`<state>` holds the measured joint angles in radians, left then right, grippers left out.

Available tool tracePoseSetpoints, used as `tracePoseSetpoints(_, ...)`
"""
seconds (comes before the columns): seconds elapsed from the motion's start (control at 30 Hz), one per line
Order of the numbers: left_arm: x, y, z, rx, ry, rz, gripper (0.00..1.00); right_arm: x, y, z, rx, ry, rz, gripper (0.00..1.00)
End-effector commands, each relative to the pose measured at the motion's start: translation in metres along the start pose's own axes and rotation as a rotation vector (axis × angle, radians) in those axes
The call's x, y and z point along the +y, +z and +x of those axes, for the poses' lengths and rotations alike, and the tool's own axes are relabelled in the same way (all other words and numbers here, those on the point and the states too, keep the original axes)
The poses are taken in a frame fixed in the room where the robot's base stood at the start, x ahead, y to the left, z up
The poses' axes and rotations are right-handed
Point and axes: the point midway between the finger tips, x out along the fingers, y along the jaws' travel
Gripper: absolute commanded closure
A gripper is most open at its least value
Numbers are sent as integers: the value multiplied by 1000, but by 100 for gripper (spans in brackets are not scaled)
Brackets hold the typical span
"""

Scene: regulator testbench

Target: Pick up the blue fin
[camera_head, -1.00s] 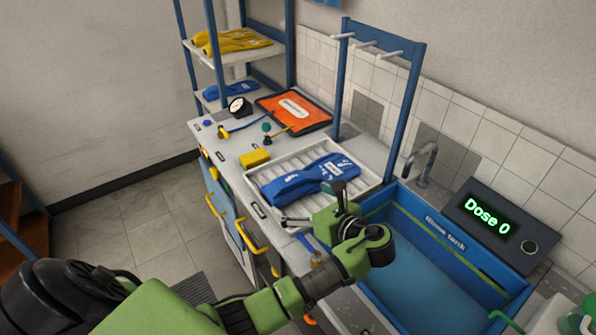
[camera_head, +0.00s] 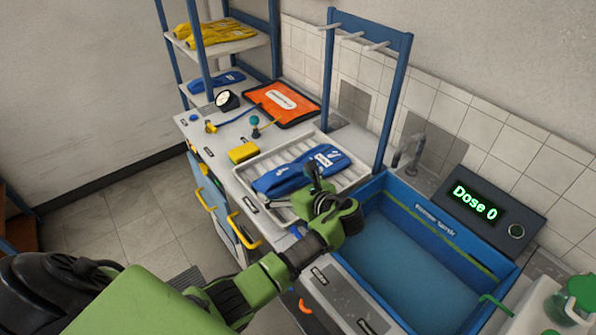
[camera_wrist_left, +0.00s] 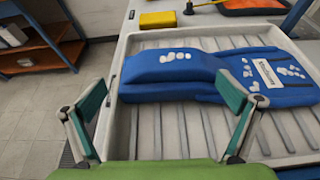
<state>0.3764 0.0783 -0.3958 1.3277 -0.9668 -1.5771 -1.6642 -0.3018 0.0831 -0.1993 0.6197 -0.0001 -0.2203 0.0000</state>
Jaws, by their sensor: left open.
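A blue fin (camera_head: 297,170) with white marks lies flat in a white ribbed tray (camera_head: 352,176) on the bench. It also shows in the left wrist view (camera_wrist_left: 185,78), its narrower part to the left and the part with a white label to the right. My left gripper (camera_head: 312,180) is at the tray's near side, partly in front of the fin. In the left wrist view my left gripper (camera_wrist_left: 163,98) is open and empty, its two green-padded fingers wide apart. The right fingertip overlaps the fin in the picture; contact cannot be told. My right gripper is out of view.
A blue rinse tank (camera_head: 410,255) is right of the tray, beside a "Dose 0" display (camera_head: 474,201). A blue peg rack (camera_head: 396,100) rises behind. A yellow block (camera_head: 243,152), gauge (camera_head: 227,99) and orange pouch (camera_head: 283,103) lie beyond. Shelves hold yellow fins (camera_head: 213,33) and another blue item (camera_head: 216,82).

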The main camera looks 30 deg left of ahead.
Motion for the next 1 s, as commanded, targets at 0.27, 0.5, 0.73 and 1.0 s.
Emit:
tracePoseSetpoints(0.27, 1, 0, 30, 1, 0, 0, 0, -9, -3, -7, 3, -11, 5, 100)
tracePoseSetpoints(0.5, 1, 0, 31, 1, 0, 0, 8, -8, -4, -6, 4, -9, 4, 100)
tracePoseSetpoints(0.73, 1, 1, 31, -1, -1, -2, 45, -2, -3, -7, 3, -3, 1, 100)
tracePoseSetpoints(1.0, 1, 2, 30, -1, -1, -3, 45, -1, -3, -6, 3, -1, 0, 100)
